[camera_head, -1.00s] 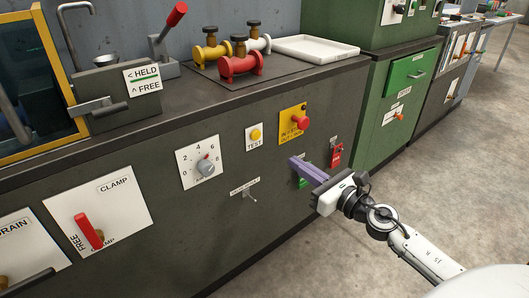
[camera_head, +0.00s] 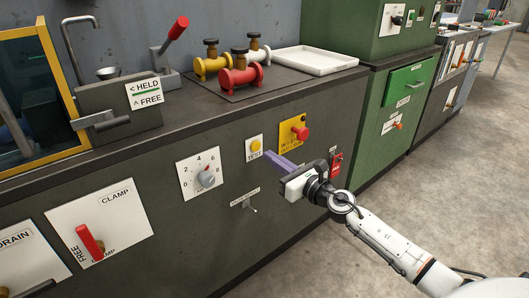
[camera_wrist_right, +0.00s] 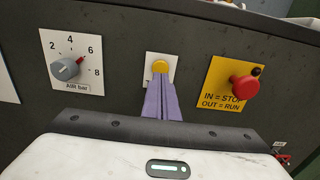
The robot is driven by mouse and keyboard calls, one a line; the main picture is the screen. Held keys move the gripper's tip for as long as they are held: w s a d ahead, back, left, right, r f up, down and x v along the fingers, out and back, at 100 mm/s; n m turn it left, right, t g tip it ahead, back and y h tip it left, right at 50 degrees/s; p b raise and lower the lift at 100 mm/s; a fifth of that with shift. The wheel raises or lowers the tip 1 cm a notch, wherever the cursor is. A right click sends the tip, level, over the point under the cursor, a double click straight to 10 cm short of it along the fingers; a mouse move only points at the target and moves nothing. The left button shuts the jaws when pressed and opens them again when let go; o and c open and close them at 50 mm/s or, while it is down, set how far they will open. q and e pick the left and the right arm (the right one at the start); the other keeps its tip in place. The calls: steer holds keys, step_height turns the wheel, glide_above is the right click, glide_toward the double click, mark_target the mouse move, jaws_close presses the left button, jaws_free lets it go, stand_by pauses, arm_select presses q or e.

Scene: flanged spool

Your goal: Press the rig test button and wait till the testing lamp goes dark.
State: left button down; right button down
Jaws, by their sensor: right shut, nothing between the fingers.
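The yellow test button (camera_head: 255,146) sits on a small white plate marked TEST on the dark front panel, and it also shows in the right wrist view (camera_wrist_right: 160,66). My right gripper (camera_head: 269,157) is shut and empty, its purple fingers pointing at the panel. In the right wrist view its fingertips (camera_wrist_right: 161,80) lie just below the button and overlap the plate's lower part. I cannot tell whether they touch it. No lit testing lamp can be made out. My left gripper is not in view.
Right of the button is a red stop button (camera_head: 302,133) on a yellow plate. Left is the air dial (camera_head: 206,179). A small toggle (camera_head: 250,206) is below. Flanged spools (camera_head: 241,77) and a white tray (camera_head: 315,60) stand on the bench top.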

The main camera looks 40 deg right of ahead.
mark_target(257, 147)
steer(key=w, duration=0.3)
steer(key=shift+w+a, duration=0.15)
steer(key=shift+w, duration=0.35)
